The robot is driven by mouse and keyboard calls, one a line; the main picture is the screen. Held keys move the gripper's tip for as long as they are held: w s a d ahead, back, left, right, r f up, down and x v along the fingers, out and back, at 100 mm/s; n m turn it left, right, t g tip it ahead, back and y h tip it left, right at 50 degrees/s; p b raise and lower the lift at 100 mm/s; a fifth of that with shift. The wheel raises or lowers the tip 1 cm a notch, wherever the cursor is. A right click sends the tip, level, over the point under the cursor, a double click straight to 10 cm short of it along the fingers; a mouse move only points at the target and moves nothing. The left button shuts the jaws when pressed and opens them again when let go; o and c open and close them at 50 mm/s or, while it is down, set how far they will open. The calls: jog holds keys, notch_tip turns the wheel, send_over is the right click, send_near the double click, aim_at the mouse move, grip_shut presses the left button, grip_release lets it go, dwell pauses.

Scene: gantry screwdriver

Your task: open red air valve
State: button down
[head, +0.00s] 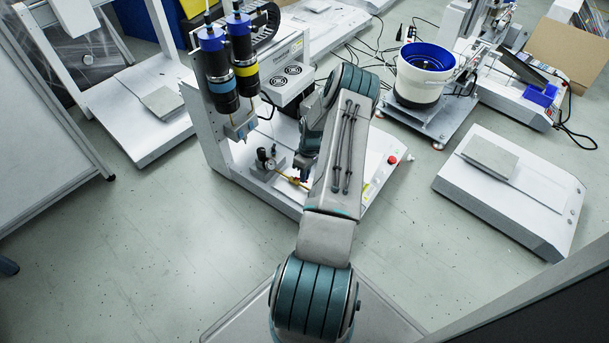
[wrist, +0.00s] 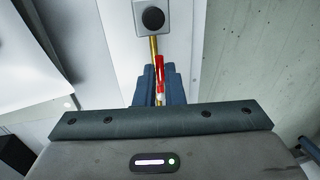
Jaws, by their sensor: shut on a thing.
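The red air valve handle (wrist: 160,70) shows in the wrist view, on a thin brass pipe (wrist: 153,47). My gripper (wrist: 156,82) is shut on the red handle, with its dark blue fingers on either side of it. In the head view my gripper (head: 303,173) is low beside the gantry screwdriver's base (head: 240,165), at the brass fitting (head: 288,179). My arm and gripper hide most of the valve there. The pipe runs up to a grey block with a round black knob (wrist: 153,18).
The gantry's blue and black screwdriver cylinders (head: 219,68) stand left of my arm. A red button (head: 392,160) is on the base to the right. A white bowl feeder (head: 421,80) and a flat white machine (head: 520,205) stand farther right.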

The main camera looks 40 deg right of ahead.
jog(key=c, duration=1.5)
grip_release()
jog(key=d+r+p, duration=0.1)
jog(key=r, duration=0.3)
jog(key=d+r+p, duration=0.1)
jog(key=r+p, duration=0.1)
jog(key=r, duration=0.3)
jog(key=r+p, duration=0.2)
jog(key=r, duration=0.2)
jog(key=shift+w+d+r, duration=0.25)
jog(key=shift+d, duration=0.15)
